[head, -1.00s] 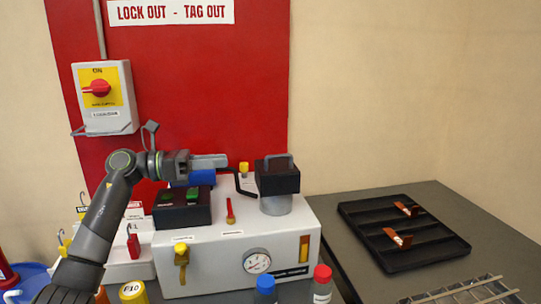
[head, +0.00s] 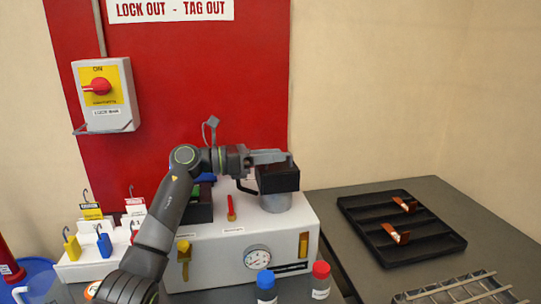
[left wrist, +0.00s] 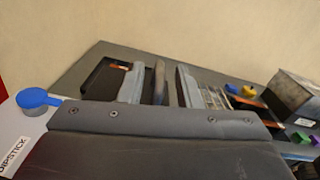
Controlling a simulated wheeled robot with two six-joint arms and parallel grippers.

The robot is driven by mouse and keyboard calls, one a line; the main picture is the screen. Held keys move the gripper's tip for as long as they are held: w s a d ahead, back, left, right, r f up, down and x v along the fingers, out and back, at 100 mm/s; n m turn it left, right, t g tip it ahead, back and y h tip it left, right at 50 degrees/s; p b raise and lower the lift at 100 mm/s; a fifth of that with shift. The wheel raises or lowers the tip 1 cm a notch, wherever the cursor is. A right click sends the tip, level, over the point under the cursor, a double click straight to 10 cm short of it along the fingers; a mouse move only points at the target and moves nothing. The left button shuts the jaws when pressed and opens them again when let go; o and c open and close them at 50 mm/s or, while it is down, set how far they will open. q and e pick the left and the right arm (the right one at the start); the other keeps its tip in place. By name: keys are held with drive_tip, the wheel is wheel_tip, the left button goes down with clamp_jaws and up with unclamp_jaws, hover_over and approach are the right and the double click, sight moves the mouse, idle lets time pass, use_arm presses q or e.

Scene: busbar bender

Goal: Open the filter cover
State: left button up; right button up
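The filter cover (head: 278,180) is a black block with a handle on top. It sits on a grey cylinder (head: 276,202) at the right end of the white machine (head: 215,255). My left gripper (head: 270,156) is at the top of the cover, over its handle. In the left wrist view my two fingers (left wrist: 158,84) stand apart, with a dark upright bar, apparently the handle (left wrist: 158,80), between them. Gaps show on both sides of it. In the head view the fingers hide most of the handle. My right gripper is in neither view.
A black tray (head: 433,253) with copper pieces lies on the grey table at right, near a wire rack (head: 460,293). Blue-capped (head: 265,281) and red-capped (head: 320,271) bottles stand in front of the machine. Padlocks and tags stand at left. A red switch (head: 99,86) is on the wall.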

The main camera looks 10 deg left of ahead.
use_arm(q)
clamp_jaws()
drive_tip(key=shift+w+a+r+n+p, duration=0.3)
drive_tip(key=shift+w+r+n+p, duration=0.25)
drive_tip(key=shift+w+r+n, duration=0.35)
drive_tip(key=shift+w+a+r+n+p, duration=0.2)
drive_tip(key=shift+w+n+p, duration=0.25)
drive_tip(key=shift+n, duration=0.35)
drive_tip(key=shift+w+a+r+n, duration=0.1)
drive_tip(key=shift+w+a+n, duration=0.05)
drive_tip(key=shift+w+n, duration=0.35)
drive_tip(key=shift+w+a+r+n, duration=0.1)
drive_tip(key=shift+w+a+n, duration=0.05)
drive_tip(key=shift+w+n, duration=0.35)
drive_tip(key=shift+w+a+n+p, duration=0.3)
drive_tip(key=shift+w+n, duration=0.55)
drive_tip(key=shift+n, duration=0.05)
